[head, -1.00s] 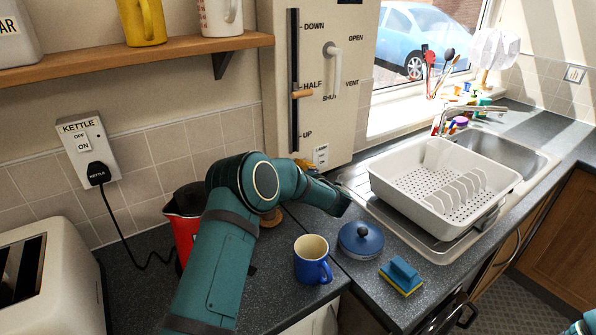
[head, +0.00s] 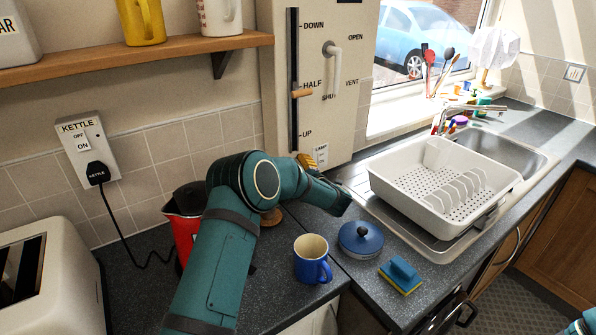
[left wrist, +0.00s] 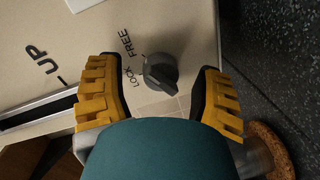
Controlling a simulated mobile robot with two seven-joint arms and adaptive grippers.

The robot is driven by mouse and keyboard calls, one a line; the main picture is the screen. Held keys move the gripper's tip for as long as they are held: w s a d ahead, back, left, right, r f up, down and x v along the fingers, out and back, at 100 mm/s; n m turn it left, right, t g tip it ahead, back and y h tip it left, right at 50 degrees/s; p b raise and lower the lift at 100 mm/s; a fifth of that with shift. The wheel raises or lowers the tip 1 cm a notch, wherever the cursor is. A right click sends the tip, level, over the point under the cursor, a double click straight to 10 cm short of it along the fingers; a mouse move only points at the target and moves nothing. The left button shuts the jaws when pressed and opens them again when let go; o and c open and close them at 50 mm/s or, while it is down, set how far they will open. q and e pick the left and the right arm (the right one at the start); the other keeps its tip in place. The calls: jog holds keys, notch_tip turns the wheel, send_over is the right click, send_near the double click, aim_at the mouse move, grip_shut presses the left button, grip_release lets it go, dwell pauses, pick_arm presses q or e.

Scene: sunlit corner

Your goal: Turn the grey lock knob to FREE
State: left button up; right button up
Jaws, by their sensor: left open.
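The grey lock knob (left wrist: 160,72) shows in the left wrist view on the cream panel, beside the words FREE and LOCK. Which word its pointer faces is hard to tell. My left gripper (left wrist: 158,68) is open, with one yellow finger on each side of the knob and visible gaps between. In the head view the knob is hidden behind my left arm, and only a bit of yellow finger (head: 306,161) shows near the panel's lower edge. My right gripper is out of view.
The cream panel (head: 283,120) also carries a DOWN/HALF/UP slider (head: 302,93) and a white lever handle (head: 333,66).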

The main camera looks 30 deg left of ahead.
pick_arm(q)
jog(key=v, duration=1.1)
jog(key=shift+s+d, duration=0.2)
jog(key=shift+d, duration=0.15)
jog(key=shift+r, duration=0.1)
